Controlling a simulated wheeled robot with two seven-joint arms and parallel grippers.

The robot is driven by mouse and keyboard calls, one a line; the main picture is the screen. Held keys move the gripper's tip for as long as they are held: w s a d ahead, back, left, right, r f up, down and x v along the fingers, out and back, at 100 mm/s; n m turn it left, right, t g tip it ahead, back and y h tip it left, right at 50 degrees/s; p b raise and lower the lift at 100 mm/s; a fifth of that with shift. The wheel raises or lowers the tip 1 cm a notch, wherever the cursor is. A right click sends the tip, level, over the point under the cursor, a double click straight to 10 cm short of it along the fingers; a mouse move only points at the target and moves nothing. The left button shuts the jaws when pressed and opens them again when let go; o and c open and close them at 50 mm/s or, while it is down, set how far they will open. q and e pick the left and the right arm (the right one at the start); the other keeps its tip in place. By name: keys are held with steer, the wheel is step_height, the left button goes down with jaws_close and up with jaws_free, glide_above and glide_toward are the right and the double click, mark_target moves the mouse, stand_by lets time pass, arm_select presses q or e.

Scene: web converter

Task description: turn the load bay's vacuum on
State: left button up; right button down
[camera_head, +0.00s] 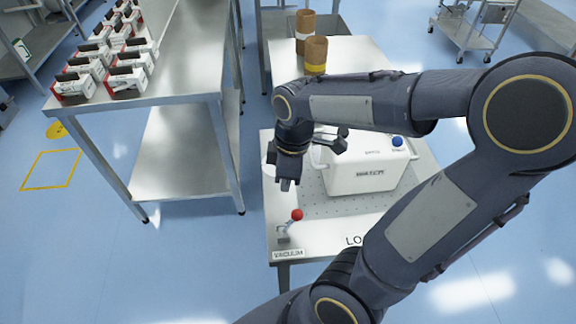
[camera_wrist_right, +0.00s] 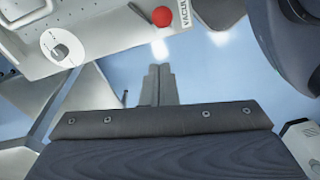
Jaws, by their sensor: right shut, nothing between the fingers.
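The load bay (camera_head: 313,207) is a metal table with a perforated top. At its front left corner stands a small lever with a red ball knob (camera_head: 297,215), beside a "VACUUM" label (camera_head: 288,253). The lever leans to the right in the head view. My right gripper (camera_head: 287,185) points down, shut and empty, above the bay's left part, behind the knob in the picture and apart from it. In the right wrist view the red knob (camera_wrist_right: 162,17) is beyond the fingertips (camera_wrist_right: 160,68), with a visible gap. My left gripper is not in view.
A steel table with several small boxes (camera_head: 128,80) is at left. Brown cylinders (camera_head: 316,55) stand behind. My right arm covers the bay's right side.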

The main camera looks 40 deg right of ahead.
steer(key=r, duration=0.3)
steer(key=shift+s+d+r, duration=0.1)
steer(key=shift+d+r, duration=0.2)
steer(key=shift+d, duration=0.05)
steer(key=s+a+r+m+t+y, duration=0.1)
steer(key=s+a+m+t, duration=0.4)
steer(key=m, duration=0.6)
steer(key=s+a+y, duration=0.1)
steer(key=s+a, duration=0.1)
steer(key=shift+s, duration=0.3)
